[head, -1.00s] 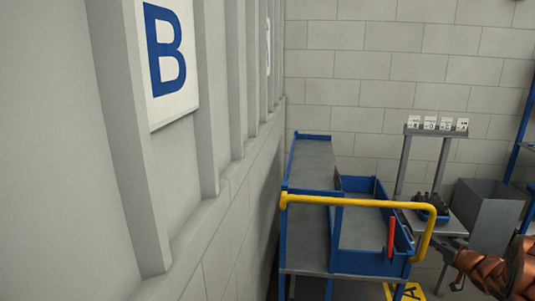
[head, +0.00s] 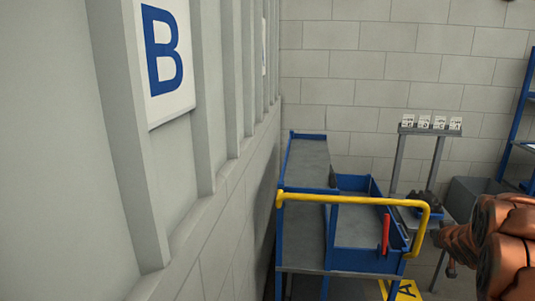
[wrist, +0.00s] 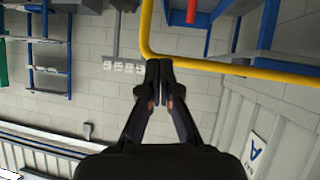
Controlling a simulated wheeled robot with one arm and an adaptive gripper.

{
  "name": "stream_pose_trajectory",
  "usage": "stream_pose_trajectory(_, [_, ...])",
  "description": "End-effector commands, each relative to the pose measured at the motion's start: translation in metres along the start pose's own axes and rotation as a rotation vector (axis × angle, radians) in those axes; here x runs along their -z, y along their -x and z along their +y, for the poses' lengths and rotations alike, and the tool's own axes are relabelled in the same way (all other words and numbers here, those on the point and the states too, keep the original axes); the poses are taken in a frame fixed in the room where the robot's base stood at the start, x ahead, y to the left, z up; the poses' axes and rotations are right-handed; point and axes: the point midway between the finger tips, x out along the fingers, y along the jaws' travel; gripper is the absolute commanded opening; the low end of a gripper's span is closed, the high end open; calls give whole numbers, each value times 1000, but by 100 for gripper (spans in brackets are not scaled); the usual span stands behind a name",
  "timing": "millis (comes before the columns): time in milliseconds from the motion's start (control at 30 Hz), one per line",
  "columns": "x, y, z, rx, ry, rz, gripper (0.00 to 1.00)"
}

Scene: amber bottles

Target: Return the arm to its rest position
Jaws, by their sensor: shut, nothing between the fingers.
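My gripper (wrist: 160,80) shows in the wrist view with its two dark fingers together and nothing between them. It is apart from everything around it. My copper-coloured arm is at the right edge of the head view, and it hides part of what stands behind it. I cannot make out the fingertips there.
A blue trolley (head: 306,155) with a yellow handrail (head: 350,200) stands beside the left wall, which bears a B sign (head: 164,50). A grey stand (head: 400,160) holds dark items (head: 427,200). A grey bin (head: 470,192) is behind my arm. Blue shelving (head: 520,120) is at right.

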Motion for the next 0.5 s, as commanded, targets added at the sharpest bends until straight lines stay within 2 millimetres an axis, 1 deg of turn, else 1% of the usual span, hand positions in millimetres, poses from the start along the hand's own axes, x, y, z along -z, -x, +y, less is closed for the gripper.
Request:
stream_pose_trajectory(33, [3, 12, -6, -23, 4, -27, 0])
stream_pose_trajectory(100, [3, 29, -11, -56, 8, -70, 0])
stream_pose_trajectory(167, [-2, 44, -17, -79, 9, -112, 0])
stream_pose_trajectory(233, [-6, 62, -25, -101, 9, -162, 0])
stream_pose_trajectory(367, [-19, 99, -41, -131, 11, -257, 0])
stream_pose_trajectory(467, [-35, 130, -57, -140, 9, -340, 0])
stream_pose_trajectory(500, [-42, 143, -63, -141, 10, -375, 0])
